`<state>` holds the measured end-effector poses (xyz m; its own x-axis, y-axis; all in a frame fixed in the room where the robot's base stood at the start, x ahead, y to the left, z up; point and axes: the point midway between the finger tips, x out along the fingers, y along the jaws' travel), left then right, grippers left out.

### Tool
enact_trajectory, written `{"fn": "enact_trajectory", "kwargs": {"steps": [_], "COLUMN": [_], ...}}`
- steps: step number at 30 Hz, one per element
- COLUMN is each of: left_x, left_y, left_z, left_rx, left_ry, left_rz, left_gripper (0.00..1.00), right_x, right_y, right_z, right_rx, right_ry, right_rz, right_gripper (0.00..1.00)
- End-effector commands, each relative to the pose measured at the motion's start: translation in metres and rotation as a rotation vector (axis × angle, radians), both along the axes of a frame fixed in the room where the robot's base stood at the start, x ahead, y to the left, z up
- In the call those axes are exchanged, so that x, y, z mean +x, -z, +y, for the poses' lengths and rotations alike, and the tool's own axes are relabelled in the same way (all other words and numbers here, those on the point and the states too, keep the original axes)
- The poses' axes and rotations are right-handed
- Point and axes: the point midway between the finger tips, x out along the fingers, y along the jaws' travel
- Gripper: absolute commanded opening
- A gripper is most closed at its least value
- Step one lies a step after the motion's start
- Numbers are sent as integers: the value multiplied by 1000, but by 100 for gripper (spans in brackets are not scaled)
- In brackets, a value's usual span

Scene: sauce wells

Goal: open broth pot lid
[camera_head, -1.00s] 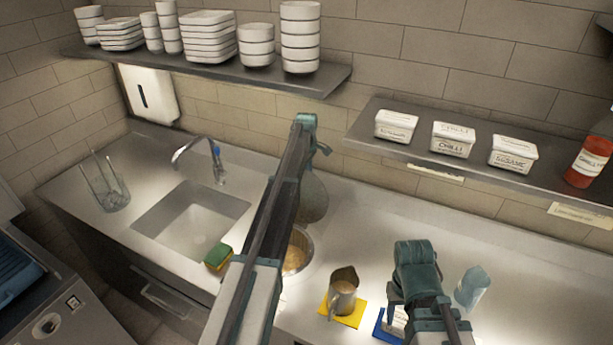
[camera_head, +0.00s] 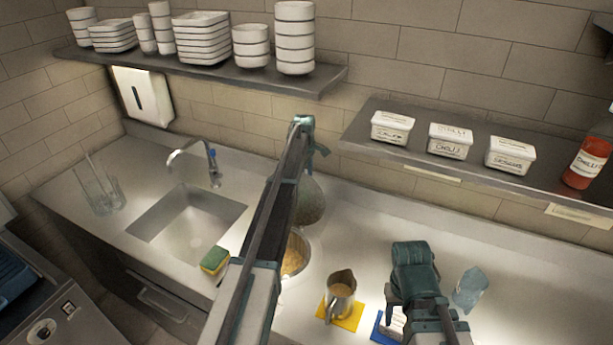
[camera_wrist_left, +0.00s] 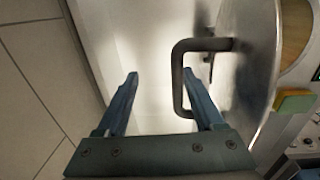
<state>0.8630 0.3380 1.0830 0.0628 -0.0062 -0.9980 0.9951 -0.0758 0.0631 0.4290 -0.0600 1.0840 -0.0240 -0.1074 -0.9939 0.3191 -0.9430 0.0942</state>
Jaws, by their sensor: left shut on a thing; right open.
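The broth pot (camera_head: 306,246) is set in the counter, partly hidden behind my left arm, with yellowish broth visible inside. Its round grey lid (camera_head: 312,203) stands tilted up behind the opening, clear of most of it. In the left wrist view the lid (camera_wrist_left: 246,75) is seen nearly edge-on at the right, with its dark loop handle (camera_wrist_left: 178,80) reaching between the fingers.
A metal jug (camera_head: 341,292) stands on a yellow mat (camera_head: 350,322). A blue mat (camera_head: 379,328) lies under my right gripper, beside a bluish translucent container (camera_head: 470,288). A sponge (camera_head: 214,260) lies by the sink (camera_head: 190,222). Shelves (camera_head: 330,78) with dishes and tubs hang above.

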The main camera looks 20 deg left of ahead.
Motion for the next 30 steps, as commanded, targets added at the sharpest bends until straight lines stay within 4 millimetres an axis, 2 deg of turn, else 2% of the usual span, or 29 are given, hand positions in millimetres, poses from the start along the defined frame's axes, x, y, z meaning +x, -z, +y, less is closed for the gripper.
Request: {"fn": "enact_trajectory", "kwargs": {"steps": [8,18,22,30], "left_x": [3,-2,-3,-4], "left_y": [-26,-69,-75,-74], "left_z": [0,-1,-1,0], "left_rx": [1,-1,-1,-1], "left_ry": [2,2,1,1], "left_rz": [-8,-4,-2,-1], "left_gripper": [47,47,47,47], "right_x": [0,0,-1,-1], "right_y": [-26,-69,-75,-74], "right_z": [0,0,0,0], "right_rx": [1,0,0,0], "right_ry": [4,3,2,2], "right_rz": [0,2,2,2], "right_gripper": [50,50,50,50]}}
